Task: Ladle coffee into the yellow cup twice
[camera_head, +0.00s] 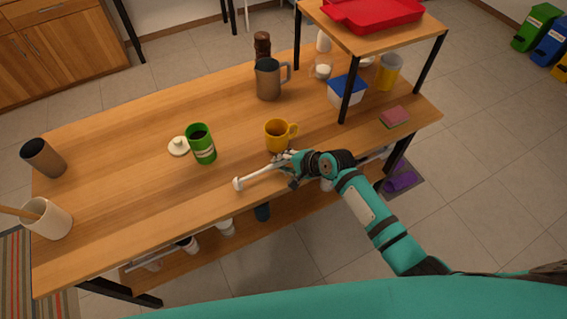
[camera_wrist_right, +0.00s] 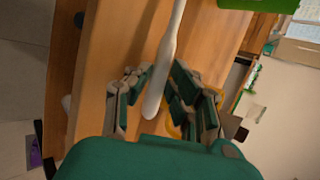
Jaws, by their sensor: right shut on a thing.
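The yellow cup (camera_head: 277,136) stands upright on the wooden table, its handle to the right. A green canister (camera_head: 201,144) with dark contents stands open to its left, and a pale lid (camera_head: 179,146) lies beside it. My right gripper (camera_head: 292,166) is shut on a white ladle (camera_head: 256,177), just in front of the yellow cup. The ladle's small scoop end points left, toward the table's front edge; whether it holds anything is too small to tell. In the right wrist view the ladle's handle (camera_wrist_right: 161,85) lies between the fingers (camera_wrist_right: 160,88). My left gripper is not in view.
A grey pitcher (camera_head: 267,80) and a brown grinder (camera_head: 262,45) stand behind the cup. A raised shelf with a red tray (camera_head: 372,14) is at the right, near a blue-lidded box (camera_head: 346,92) and a sponge (camera_head: 395,116). A tumbler (camera_head: 43,158) and a white crock (camera_head: 48,219) stand at the left.

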